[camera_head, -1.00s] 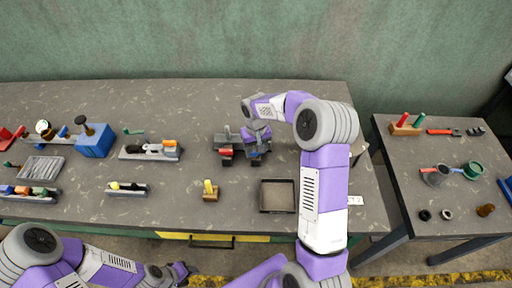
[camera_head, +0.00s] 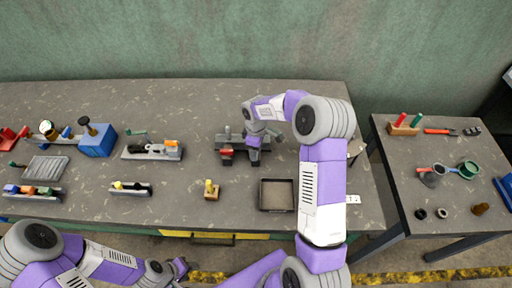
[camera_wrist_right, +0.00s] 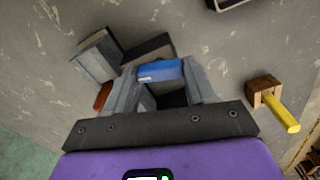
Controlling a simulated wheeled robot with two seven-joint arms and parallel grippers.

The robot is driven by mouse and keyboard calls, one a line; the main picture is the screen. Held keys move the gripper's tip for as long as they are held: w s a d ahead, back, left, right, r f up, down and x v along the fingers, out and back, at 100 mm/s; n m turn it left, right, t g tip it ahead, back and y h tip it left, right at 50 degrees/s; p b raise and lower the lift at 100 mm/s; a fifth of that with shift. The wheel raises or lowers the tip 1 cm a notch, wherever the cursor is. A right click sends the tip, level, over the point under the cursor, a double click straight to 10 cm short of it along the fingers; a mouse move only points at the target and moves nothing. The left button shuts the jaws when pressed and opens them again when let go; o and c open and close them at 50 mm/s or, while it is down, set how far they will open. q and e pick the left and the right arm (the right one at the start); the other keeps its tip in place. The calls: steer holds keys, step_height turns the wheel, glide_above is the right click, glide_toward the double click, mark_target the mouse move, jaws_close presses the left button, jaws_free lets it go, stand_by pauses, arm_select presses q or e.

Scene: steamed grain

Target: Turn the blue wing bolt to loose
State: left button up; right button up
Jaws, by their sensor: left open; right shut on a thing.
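The blue wing bolt (camera_wrist_right: 160,70) shows in the right wrist view between the two grey fingers of my right gripper (camera_wrist_right: 162,79), which is shut on it. In the head view my right gripper (camera_head: 254,157) is over the right part of a dark grey fixture (camera_head: 222,139) on the workbench. The bolt is hidden there by the gripper and wrist. My left gripper (camera_head: 183,268) is open and empty, low in the head view, in front of the bench edge.
A red part (camera_head: 226,152) is on the fixture's left side. A small wooden block with a yellow peg (camera_head: 211,190) and an empty dark tray (camera_head: 277,208) are in front. Several tools and a blue box (camera_head: 97,141) stand to the left. A second table (camera_head: 450,205) is at right.

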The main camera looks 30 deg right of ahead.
steer(key=n+p, duration=0.1)
steer(key=n, duration=0.3)
steer(key=shift+n, duration=0.4)
steer(key=n+p, duration=0.1)
steer(key=n, duration=0.3)
steer(key=shift+n, duration=0.3)
steer(key=o, duration=1)
steer(key=shift+o, duration=0.2)
steer(key=shift+r, duration=0.1)
step_height(320, 180, up, 7)
steer(key=shift+r+p, duration=0.2)
steer(key=shift+p, duration=0.2)
